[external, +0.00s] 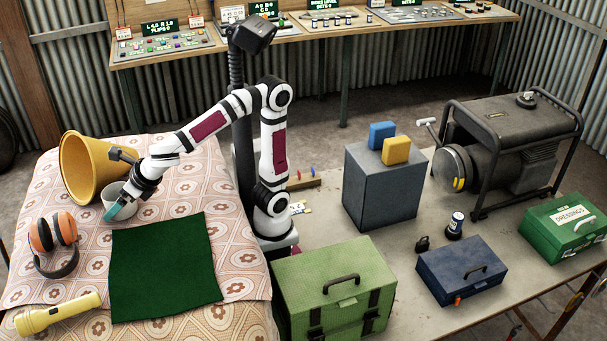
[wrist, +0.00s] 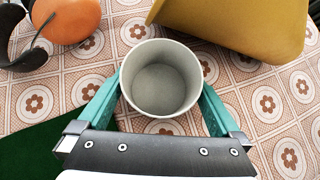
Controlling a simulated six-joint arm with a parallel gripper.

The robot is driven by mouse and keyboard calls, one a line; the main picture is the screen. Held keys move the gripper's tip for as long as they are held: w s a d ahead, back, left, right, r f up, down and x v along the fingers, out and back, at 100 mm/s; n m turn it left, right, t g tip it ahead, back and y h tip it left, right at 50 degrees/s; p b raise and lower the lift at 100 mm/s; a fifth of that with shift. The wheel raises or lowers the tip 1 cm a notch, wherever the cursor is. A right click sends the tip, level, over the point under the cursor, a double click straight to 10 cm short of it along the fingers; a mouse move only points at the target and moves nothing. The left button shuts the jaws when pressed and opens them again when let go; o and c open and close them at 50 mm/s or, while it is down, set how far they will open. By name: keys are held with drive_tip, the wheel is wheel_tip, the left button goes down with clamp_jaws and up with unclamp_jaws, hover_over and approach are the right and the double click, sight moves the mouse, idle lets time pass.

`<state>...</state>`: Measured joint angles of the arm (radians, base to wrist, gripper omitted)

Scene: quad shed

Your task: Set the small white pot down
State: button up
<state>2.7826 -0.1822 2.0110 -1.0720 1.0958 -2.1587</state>
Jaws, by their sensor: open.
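The small white pot (external: 121,211) stands upright on the patterned cloth (external: 188,184), just behind the dark green mat (external: 165,268). It also shows from above in the wrist view (wrist: 160,80), empty inside. My gripper (external: 116,212) is low at the pot. In the wrist view its teal fingers (wrist: 161,103) are open, one on each side of the pot. Whether they touch its wall I cannot tell.
A yellow cone-shaped horn (external: 84,168) lies close behind the pot. Orange earmuffs (external: 41,233) lie to its left, and a yellow torch (external: 57,314) lies near the front. The green mat is bare. A green case (external: 335,285) stands right of the cloth.

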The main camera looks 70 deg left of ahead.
drive_tip(key=c, duration=1.2)
